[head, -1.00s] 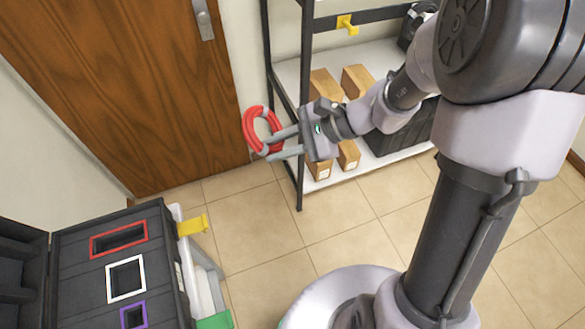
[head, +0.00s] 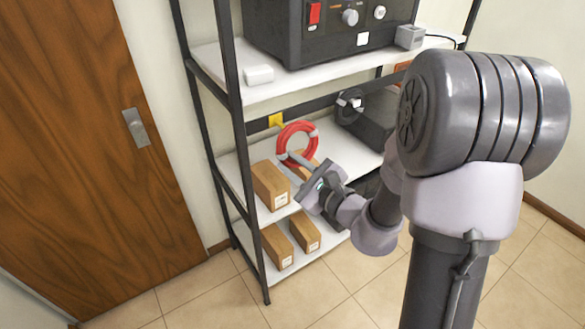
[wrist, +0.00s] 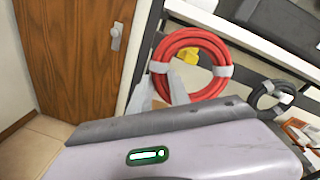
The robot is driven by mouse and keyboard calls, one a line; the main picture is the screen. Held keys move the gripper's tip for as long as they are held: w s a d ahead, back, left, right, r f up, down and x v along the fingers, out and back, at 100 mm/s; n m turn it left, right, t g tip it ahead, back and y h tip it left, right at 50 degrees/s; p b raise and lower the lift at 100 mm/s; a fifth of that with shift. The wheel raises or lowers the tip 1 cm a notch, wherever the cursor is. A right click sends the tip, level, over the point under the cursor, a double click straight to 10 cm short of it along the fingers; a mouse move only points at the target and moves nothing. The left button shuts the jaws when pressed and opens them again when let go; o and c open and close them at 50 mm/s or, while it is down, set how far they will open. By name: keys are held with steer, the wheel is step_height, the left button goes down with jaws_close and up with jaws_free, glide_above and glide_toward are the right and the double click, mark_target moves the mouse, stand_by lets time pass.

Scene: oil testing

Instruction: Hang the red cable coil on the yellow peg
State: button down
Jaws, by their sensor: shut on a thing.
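The red cable coil (head: 281,143) is a ring with grey ties, held up on edge in front of the shelf rack. It also shows in the wrist view (wrist: 224,59). The yellow peg (head: 275,119) is on the dark rail behind, just left of the coil's top in the head view. In the wrist view the peg (wrist: 189,54) shows through the coil's opening. I cannot tell how far behind the coil it is.
Cardboard boxes (head: 270,186) stand on the shelves below the coil. A black cable coil (head: 350,101) hangs to the right on the same rail. The upper shelf (head: 232,88) carries a dark instrument (head: 330,30). A rack post (head: 232,120) stands left; a wooden door (head: 80,130) is farther left.

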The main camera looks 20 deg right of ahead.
steer(key=shift+d+p+x, duration=0.2)
steer(key=shift+p+x, duration=0.75)
steer(key=shift+x, duration=2.3)
steer(key=shift+w+a+f+b, duration=0.15)
steer(key=shift+w+f+b, duration=0.1)
steer(key=shift+w, duration=0.2)
steer(key=shift+w+a+f+b, duration=0.15)
steer(key=shift+w+f+b, duration=0.15)
steer(key=shift+w, duration=0.15)
steer(key=c, duration=1.1)
jaws_free()
steer(key=shift+c, duration=0.2)
